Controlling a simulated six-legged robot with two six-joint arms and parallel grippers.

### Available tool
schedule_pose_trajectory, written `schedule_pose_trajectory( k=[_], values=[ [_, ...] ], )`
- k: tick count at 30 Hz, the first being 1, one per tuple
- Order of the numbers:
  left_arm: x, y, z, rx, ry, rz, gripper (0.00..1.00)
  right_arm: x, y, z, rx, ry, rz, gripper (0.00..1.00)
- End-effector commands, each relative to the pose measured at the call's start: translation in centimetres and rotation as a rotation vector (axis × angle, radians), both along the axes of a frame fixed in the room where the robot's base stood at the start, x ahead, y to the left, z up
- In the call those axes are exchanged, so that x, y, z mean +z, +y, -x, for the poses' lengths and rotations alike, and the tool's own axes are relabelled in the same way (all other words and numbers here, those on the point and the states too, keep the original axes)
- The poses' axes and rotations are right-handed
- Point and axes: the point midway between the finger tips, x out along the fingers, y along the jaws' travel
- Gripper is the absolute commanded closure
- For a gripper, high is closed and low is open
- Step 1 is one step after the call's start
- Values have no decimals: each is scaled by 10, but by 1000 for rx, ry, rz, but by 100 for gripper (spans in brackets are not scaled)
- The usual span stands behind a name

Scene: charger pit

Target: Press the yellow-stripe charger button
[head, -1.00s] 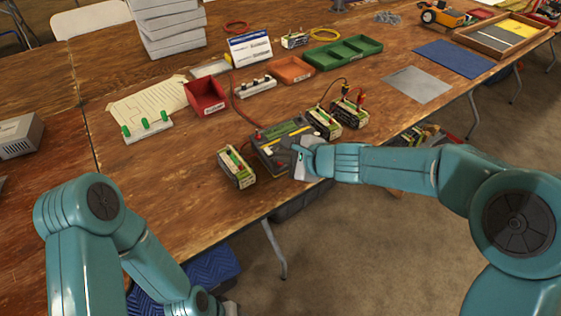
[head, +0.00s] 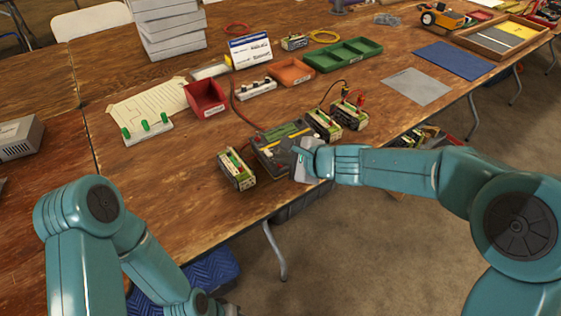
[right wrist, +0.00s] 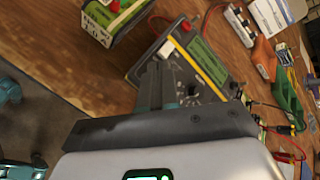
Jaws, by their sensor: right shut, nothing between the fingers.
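The charger (head: 270,158) is a dark box with green panels near the table's front edge. In the right wrist view the charger (right wrist: 215,75) shows a red knob, a row of small controls and yellow stripe marks. My right gripper (head: 296,150) is over its right front part in the head view. In the right wrist view its shut, empty fingers (right wrist: 157,82) are over the charger's face and hide part of it. I cannot tell whether the tips touch a button.
A battery pack (head: 236,169) stands left of the charger, and two more (head: 324,125) (head: 348,113) stand to its right. A red bin (head: 206,98), an orange tray (head: 291,72) and a green tray (head: 343,54) lie behind. The table's left front is clear.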

Motion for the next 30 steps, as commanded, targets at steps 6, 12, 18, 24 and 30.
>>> schedule_pose_trajectory(
  k=[6, 12, 18, 24, 30],
  values=[
    [6, 0, 0, 0, 0, 0, 52, 8, -1, 1, 0, 0, -2, 100],
    [6, 0, 0, 0, 0, 0, 52, 8, -1, 1, 0, 0, -2, 100],
    [16, 0, 0, 0, 0, 0, 52, 20, -2, 2, -1, -1, -2, 100],
    [33, 0, 0, 0, 0, 0, 52, 41, -4, 5, 0, -2, -1, 100],
    [47, 0, 0, 0, 0, 0, 52, 58, -5, 8, 0, -2, -1, 100]
  ],
)
